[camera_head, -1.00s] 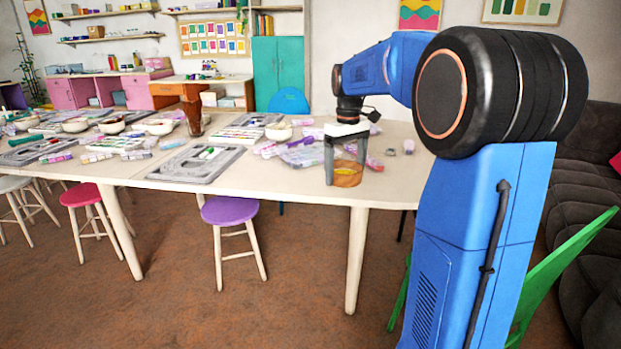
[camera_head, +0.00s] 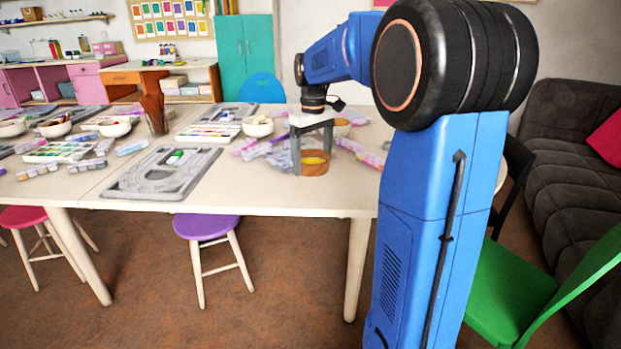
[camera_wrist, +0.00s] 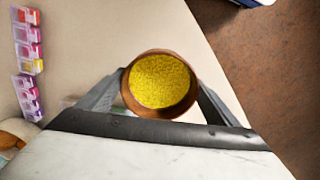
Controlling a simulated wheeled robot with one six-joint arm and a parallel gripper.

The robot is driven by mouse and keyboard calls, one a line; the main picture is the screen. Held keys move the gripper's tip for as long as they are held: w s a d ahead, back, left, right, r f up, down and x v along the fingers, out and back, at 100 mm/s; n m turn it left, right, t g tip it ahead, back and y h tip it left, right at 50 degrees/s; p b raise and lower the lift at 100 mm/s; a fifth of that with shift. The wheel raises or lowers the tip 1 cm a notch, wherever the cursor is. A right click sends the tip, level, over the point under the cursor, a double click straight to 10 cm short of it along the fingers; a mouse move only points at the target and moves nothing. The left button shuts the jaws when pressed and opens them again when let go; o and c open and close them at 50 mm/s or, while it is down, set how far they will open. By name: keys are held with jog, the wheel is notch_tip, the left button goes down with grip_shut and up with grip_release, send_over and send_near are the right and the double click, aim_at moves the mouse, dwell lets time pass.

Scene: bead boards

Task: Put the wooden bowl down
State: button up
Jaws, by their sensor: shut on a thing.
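The wooden bowl (camera_head: 314,168) is brown and round, with yellow beads inside it. In the wrist view the bowl (camera_wrist: 127,98) sits between the two fingers, its opening facing the camera. My gripper (camera_head: 313,153) is shut on the bowl, one finger on each side. The bowl is over the cream table (camera_head: 270,199), close to its front edge. I cannot tell whether its base touches the tabletop. The bowl's underside is hidden.
Pink and purple bead boxes (camera_wrist: 29,50) lie left of the bowl in the wrist view. A grey bead board (camera_head: 125,187) lies further left on the table. Another bowl (camera_head: 258,127) stands behind. A purple stool (camera_head: 205,228) stands before the table.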

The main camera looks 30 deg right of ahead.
jog(key=shift+f, duration=2.9)
jog(key=shift+f, duration=0.1)
jog(key=o, duration=1)
